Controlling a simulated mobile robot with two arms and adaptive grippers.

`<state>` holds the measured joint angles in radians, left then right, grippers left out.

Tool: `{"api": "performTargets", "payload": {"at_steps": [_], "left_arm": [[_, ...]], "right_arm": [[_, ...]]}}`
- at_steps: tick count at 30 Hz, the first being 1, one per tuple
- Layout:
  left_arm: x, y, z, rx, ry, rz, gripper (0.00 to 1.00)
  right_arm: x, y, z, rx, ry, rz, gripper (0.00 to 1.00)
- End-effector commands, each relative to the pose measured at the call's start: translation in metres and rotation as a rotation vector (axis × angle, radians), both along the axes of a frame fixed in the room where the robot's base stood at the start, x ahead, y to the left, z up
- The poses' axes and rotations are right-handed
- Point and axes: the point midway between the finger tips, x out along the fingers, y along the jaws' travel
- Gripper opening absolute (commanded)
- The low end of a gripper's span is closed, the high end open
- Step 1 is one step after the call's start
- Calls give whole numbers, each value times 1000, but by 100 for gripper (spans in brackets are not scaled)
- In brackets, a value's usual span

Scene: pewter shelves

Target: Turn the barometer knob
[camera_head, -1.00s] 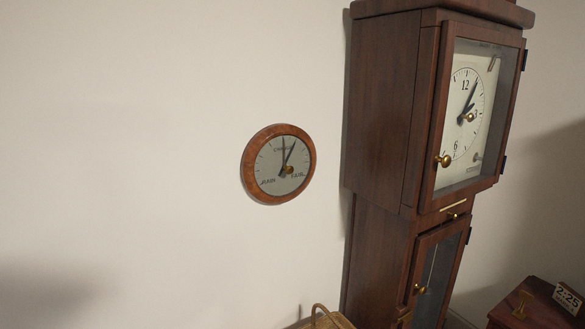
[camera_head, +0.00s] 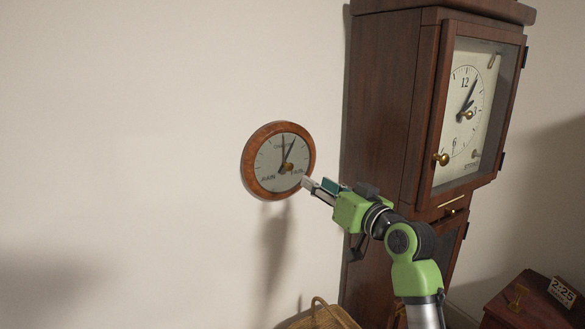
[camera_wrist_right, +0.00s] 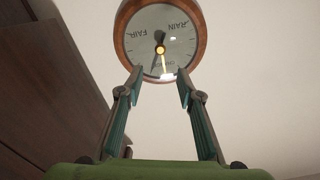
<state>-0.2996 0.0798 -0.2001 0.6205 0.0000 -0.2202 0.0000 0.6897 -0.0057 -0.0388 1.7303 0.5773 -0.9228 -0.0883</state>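The barometer (camera_head: 252,170) hangs on the pale wall, a round dial with a wooden rim and two dark hands. Its small brass knob (camera_head: 287,168) sits at the centre of the dial. My right gripper (camera_head: 312,187) is just to the lower right of the barometer and appears apart from the knob. In the right wrist view the barometer (camera_wrist_right: 128,48) appears upside down, with the knob (camera_wrist_right: 160,49) beyond the fingertips. The right gripper's fingers (camera_wrist_right: 159,72) are spread, with nothing between them. My left gripper is not in view.
A tall dark wooden clock (camera_head: 382,100) with a glazed door and brass knobs stands to the right of the barometer, close to my right arm. A wicker basket (camera_head: 335,318) is below. A reddish box (camera_head: 520,300) with a date display (camera_head: 562,291) is at the lower right. The wall at left is bare.

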Motion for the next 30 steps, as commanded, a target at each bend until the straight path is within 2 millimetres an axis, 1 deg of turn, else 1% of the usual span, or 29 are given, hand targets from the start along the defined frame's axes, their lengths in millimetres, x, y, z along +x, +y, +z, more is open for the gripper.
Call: {"api": "performTargets", "payload": {"at_steps": [1, 6, 18, 24, 30], "left_arm": [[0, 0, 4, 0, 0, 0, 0], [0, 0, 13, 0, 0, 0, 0], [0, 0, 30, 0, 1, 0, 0], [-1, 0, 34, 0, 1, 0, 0], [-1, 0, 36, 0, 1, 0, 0]], "right_arm": [[6, 4, 2, 1, 2, 2, 33], [30, 17, 2, 0, 4, 2, 33], [82, 44, 1, -1, 4, 1, 33], [101, 54, 0, -1, 3, 1, 33], [111, 59, -1, -2, 2, 0, 33]]}}
